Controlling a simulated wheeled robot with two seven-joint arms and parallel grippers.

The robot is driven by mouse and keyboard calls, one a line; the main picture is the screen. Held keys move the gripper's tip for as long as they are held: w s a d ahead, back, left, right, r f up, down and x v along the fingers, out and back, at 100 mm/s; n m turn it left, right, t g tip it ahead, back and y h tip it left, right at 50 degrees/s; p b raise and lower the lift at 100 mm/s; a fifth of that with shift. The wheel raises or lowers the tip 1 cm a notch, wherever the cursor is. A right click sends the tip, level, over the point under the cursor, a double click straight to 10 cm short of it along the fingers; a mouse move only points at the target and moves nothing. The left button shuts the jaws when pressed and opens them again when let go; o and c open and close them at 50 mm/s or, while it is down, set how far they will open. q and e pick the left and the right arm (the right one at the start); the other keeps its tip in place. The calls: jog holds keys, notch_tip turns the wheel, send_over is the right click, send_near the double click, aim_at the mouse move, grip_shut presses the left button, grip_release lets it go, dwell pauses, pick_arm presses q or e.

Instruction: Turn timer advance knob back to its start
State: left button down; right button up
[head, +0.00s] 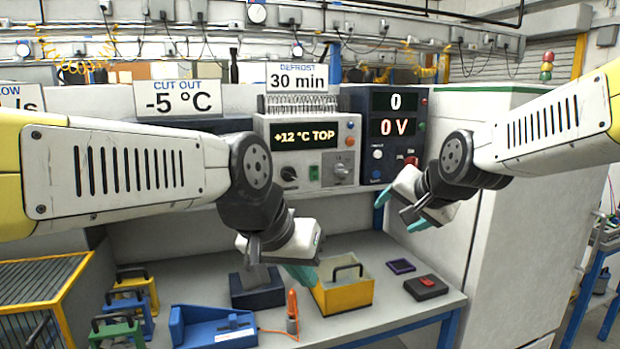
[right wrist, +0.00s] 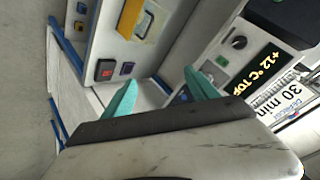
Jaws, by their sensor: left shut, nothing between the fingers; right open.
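The grey control unit (head: 262,128) with the lit "+12 °C TOP" display stands at the back of the bench. It carries a black knob (head: 289,173) at lower left and a silver knob (head: 341,171) at lower right; I cannot read which is the timer advance knob. The black knob also shows in the right wrist view (right wrist: 239,42). My left gripper (head: 303,274) is shut and empty, below and in front of the unit, apart from both knobs. My right gripper (head: 402,212) is open and empty, right of the unit; its teal fingers spread in the right wrist view (right wrist: 160,95).
A dark panel (head: 382,103) with "0" and "0 V" readouts stands right of the unit. A yellow bin (head: 345,297), a dark blue box (head: 257,297) and a blue tool (head: 215,328) are on the bench. A white cabinet (head: 520,230) stands at right.

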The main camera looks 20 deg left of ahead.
jog(key=w+a+m+t+y, duration=0.1)
jog(key=w+a+m+y, duration=0.15)
jog(key=w+a, duration=0.5)
jog(key=w+a+m+t+y, duration=0.15)
jog(key=w+a+m, duration=0.25)
jog(key=a, duration=0.7)
jog(key=m+t+y, duration=0.2)
jog(key=m+t, duration=0.1)
jog(key=m, duration=0.7)
send_near(291, 176)
jog(key=x, duration=0.2)
jog(key=shift+x, duration=4.1)
jog(key=c, duration=1.4)
jog(key=shift+o, duration=0.2)
jog(key=shift+n, duration=0.35)
